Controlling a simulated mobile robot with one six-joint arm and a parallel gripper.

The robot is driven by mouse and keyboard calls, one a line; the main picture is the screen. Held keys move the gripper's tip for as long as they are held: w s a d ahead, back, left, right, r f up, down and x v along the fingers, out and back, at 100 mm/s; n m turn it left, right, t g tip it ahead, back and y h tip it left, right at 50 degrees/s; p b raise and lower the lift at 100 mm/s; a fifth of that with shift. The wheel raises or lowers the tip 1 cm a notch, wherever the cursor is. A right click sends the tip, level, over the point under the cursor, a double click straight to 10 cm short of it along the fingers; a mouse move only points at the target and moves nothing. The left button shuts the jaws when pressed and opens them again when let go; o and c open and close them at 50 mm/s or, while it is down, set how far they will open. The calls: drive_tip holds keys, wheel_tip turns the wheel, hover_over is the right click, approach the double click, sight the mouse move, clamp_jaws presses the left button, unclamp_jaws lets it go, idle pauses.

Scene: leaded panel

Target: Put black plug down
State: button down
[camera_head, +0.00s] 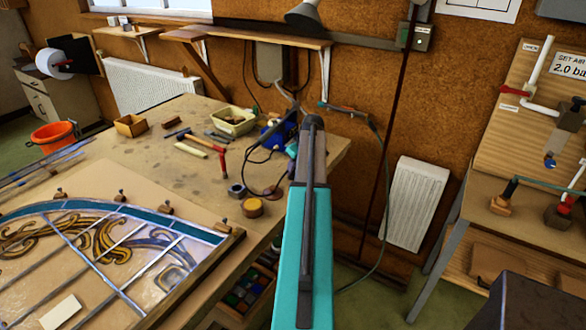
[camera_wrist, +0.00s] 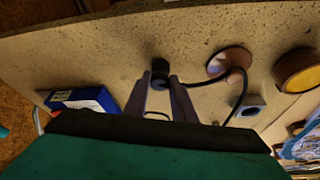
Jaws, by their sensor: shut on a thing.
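The black plug (camera_wrist: 160,68) is pinched between the fingertips of my gripper (camera_wrist: 162,84) in the wrist view. A black cable (camera_wrist: 240,92) runs from around the plug and loops to the right, over a copper-coloured disc (camera_wrist: 231,60). The speckled workbench top (camera_wrist: 105,55) lies behind the plug; I cannot tell whether the plug touches it. In the head view my teal and black arm reaches over the right end of the workbench (camera_head: 150,115) and hides the plug and fingertips. Part of the cable (camera_head: 262,158) shows left of the arm.
A hammer (camera_head: 205,147) and a tray (camera_head: 233,121) lie farther back. A blue item (camera_head: 277,133) is close to the arm. The leaded panel (camera_head: 105,250) fills the front left.

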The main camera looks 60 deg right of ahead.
drive_tip(key=c, duration=1.5)
unclamp_jaws()
drive_tip(key=shift+r, duration=0.15)
drive_tip(key=shift+b+v, duration=1.7)
drive_tip(key=shift+v, duration=4.25)
